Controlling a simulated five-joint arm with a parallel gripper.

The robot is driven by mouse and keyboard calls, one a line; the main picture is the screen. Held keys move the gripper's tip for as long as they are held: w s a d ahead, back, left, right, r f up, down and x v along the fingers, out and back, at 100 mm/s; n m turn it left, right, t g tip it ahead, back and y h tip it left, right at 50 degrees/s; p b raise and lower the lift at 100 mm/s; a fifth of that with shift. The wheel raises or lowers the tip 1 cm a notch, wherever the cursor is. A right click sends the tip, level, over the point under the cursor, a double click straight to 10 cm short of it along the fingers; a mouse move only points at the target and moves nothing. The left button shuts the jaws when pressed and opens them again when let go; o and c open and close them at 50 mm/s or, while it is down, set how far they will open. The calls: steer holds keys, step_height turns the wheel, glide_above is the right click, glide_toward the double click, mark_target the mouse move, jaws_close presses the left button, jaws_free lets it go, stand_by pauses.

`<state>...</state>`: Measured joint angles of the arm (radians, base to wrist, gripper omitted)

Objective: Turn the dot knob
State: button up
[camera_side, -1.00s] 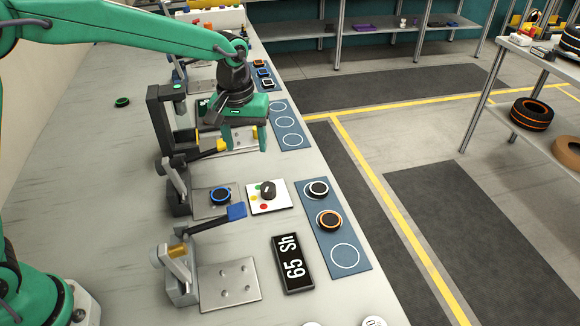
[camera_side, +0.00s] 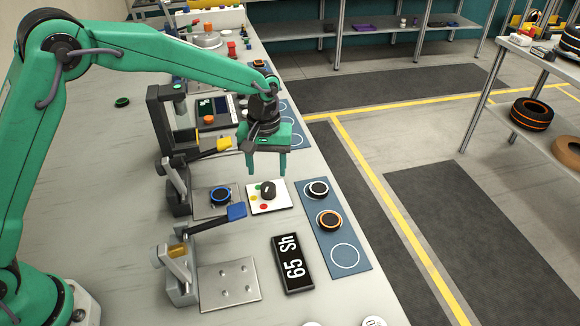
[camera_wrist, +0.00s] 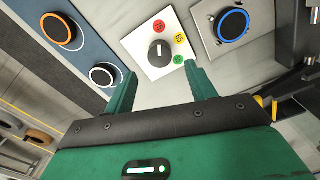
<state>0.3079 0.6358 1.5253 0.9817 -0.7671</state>
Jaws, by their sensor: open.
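The dot knob is a dark round knob (camera_side: 268,190) with a white pointer line, on a white square plate (camera_side: 284,204) with red, yellow and green dots. In the wrist view the knob (camera_wrist: 160,52) lies ahead of my fingertips, with the plate (camera_wrist: 136,42) around it; the green dot (camera_wrist: 178,60) is the nearest to my right finger. My gripper (camera_side: 267,173) is open and empty, its green fingers pointing down above and just behind the knob in the side view. It also shows in the wrist view (camera_wrist: 160,82), apart from the knob.
A blue-ringed tyre (camera_side: 220,195) sits on a metal plate left of the knob, by a clamp with a blue-tipped arm (camera_side: 236,212). A blue mat (camera_side: 345,278) with two tyres lies to the right. A black "65 Sh" display (camera_side: 292,264) stands in front.

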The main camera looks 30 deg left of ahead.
mark_target(268, 186)
steer(key=shift+f, duration=2.8)
steer(key=c, duration=1)
